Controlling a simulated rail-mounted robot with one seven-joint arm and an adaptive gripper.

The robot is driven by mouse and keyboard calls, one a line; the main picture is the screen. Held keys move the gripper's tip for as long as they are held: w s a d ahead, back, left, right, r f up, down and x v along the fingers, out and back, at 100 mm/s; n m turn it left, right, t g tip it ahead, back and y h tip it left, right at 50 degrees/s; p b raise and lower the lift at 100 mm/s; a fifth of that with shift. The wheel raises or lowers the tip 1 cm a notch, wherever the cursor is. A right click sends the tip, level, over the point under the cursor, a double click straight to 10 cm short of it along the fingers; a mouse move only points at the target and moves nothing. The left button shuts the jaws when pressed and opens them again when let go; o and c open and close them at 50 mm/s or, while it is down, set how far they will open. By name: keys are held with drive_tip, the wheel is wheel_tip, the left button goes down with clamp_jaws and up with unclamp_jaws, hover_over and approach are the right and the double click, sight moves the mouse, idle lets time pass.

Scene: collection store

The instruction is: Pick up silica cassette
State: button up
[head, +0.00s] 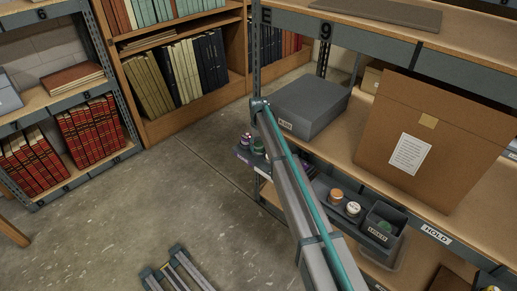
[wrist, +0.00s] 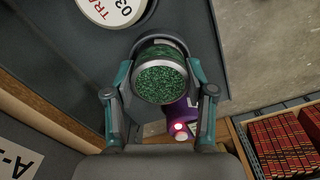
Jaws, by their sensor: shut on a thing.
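The silica cassette (wrist: 161,80), a short round canister with green granules showing in its end and a pale metal rim, is between my fingers in the wrist view. My gripper (wrist: 161,72) is shut on it, one finger on each side. A dark grey tray surface lies behind it; I cannot tell whether the cassette still touches it. In the head view my arm reaches to the shelf's left end and hides my gripper.
A white-lidded round tin (wrist: 112,8) and a purple item (wrist: 182,112) are close to the cassette. A grey box (head: 309,106) and a large brown folder (head: 435,140) stand on the shelf above. A small bin (head: 384,226) sits right of my arm. The floor at left is mostly clear.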

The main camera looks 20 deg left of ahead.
drive_tip(key=shift+r, duration=0.15)
drive_tip(key=shift+r, duration=0.55)
drive_tip(key=s+d+r+b, duration=0.2)
drive_tip(key=s+d+r, duration=0.7)
drive_tip(key=d+r, duration=0.1)
drive_tip(key=shift+s+r+b, duration=0.3)
drive_tip(key=shift+r, duration=0.5)
drive_tip(key=shift+r, duration=0.15)
